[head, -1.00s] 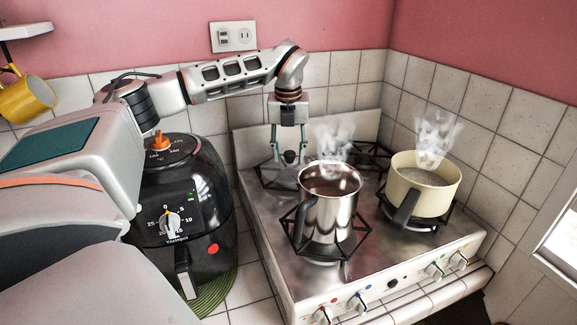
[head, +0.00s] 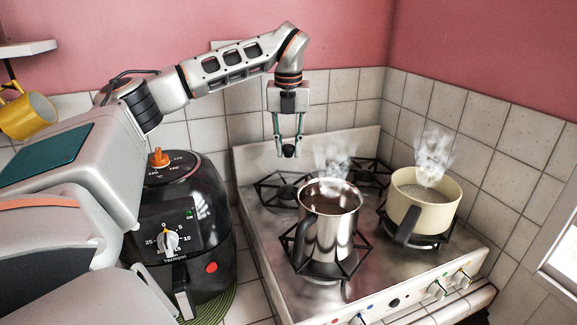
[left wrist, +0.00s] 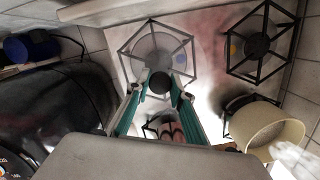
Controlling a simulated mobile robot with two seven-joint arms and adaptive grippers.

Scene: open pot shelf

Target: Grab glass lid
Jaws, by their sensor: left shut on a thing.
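The glass lid is see-through and hard to make out; its dark round knob (head: 289,151) shows between the fingertips of my left gripper (head: 289,146). The gripper is shut on this knob and holds the lid above the back left burner (head: 285,191). In the left wrist view the black knob (left wrist: 160,83) sits between the teal fingers, with a faint pale disc beyond it over the burner grate. The lid's exact rim is hard to tell. My right gripper is in neither view.
A steaming steel pot (head: 330,222) stands on the front left burner. A steaming cream pot (head: 424,207) stands at the right. A black air fryer (head: 185,230) is left of the stove (head: 375,290). Tiled walls (head: 345,97) close off the back and right.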

